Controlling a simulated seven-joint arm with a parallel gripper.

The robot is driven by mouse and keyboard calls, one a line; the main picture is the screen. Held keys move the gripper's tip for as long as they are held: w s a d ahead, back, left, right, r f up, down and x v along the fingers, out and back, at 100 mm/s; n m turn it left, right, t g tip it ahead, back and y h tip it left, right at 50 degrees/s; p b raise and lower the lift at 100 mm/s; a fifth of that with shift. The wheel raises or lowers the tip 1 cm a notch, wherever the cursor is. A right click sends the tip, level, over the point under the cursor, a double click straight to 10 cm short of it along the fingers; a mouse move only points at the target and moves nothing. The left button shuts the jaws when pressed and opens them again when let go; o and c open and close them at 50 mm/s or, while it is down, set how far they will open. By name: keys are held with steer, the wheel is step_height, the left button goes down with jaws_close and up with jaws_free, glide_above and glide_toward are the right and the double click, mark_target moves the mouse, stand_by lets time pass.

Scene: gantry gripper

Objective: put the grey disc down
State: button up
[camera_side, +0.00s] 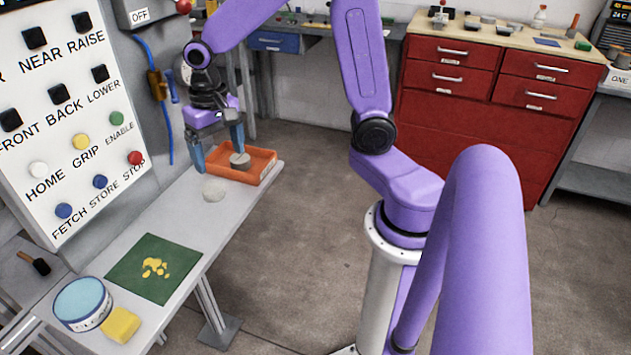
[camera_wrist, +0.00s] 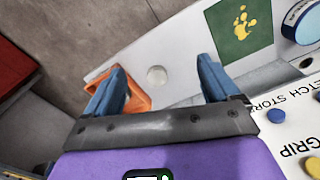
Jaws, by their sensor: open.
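A small grey disc (camera_side: 240,162) shows at the orange tray (camera_side: 262,171) in the side view, just under one finger of my gripper. I cannot tell whether that finger touches it. My gripper (camera_side: 217,159) points down over the bench end, its fingers wide apart with nothing held between them. A pale grey round patch (camera_side: 213,189) lies on the bench in front of the tray. In the wrist view this patch (camera_wrist: 156,75) shows between the open fingers (camera_wrist: 162,66). The tray (camera_wrist: 135,98) is partly behind the left finger there, and the darker disc is hidden.
A button panel (camera_side: 75,120) stands close on the left of the bench. A green mat (camera_side: 150,285) with yellow pieces, a blue-topped tub (camera_side: 84,305) and a yellow block (camera_side: 120,325) are at the near end. Bare bench (camera_side: 185,225) lies between mat and tray.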

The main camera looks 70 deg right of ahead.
steer(key=s+a+n, duration=0.2)
steer(key=s+n, duration=0.6)
steer(key=s, duration=0.3)
steer(key=s+a+n, duration=0.1)
steer(key=s+n, duration=0.7)
steer(key=s, duration=0.3)
steer(key=shift+s+a+r+n, duration=0.2)
steer(key=shift+a+r+n, duration=0.2)
steer(key=shift+r, duration=0.05)
